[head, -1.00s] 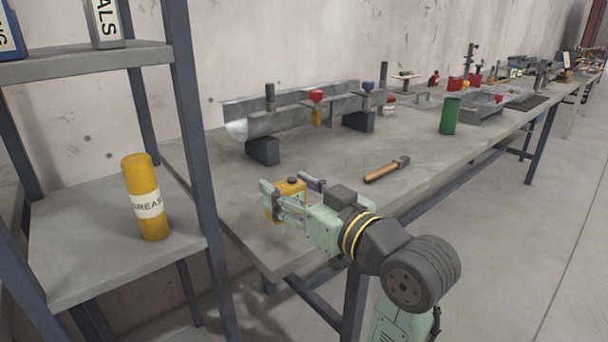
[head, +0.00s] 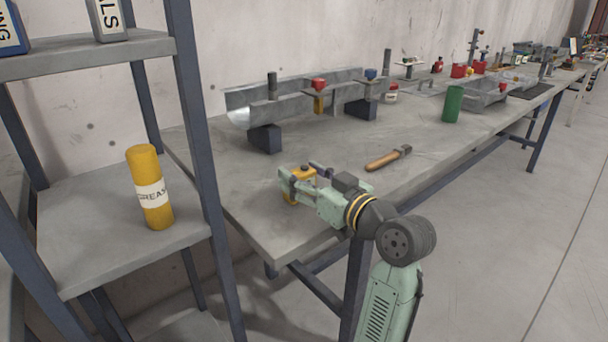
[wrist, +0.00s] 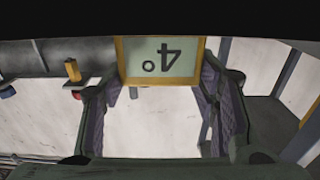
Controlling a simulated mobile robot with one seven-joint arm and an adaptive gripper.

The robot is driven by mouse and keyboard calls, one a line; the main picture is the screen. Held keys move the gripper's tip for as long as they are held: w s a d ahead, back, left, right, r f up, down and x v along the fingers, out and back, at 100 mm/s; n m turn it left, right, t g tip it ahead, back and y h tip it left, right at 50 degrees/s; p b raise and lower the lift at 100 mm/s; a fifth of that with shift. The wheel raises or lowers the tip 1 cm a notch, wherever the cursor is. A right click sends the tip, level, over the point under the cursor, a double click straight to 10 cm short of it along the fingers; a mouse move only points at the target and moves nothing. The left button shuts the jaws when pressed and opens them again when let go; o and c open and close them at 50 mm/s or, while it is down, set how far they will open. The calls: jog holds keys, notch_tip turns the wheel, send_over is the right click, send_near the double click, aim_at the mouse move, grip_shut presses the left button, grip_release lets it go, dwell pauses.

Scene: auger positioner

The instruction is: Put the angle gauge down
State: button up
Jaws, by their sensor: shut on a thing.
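The angle gauge (head: 303,173) is a small yellow-framed block held between the fingers of my gripper (head: 303,181), above the near left part of the workbench (head: 250,222). In the wrist view, the gauge (wrist: 160,62) shows a pale display reading "4°" upside down. The fingers of my gripper (wrist: 160,110) stand on both sides of it there. Part of the gauge is hidden by the fingers in the head view. I cannot tell the exact gap between gauge and bench top.
A long metal trough (head: 295,107) on dark blocks (head: 265,138) stands behind. A green cylinder (head: 452,104) stands farther right. A shelf rack (head: 110,240) with a yellow grease tube (head: 150,188) is at left. Bench around the gripper is clear.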

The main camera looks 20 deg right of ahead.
jog(key=shift+f, duration=0.2)
jog(key=o, duration=1.3)
jog(key=shift+r, duration=0.1)
jog(key=shift+r, duration=0.15)
jog(key=b+v, duration=0.1)
jog(key=v, duration=1.1)
jog(key=shift+b, duration=0.4)
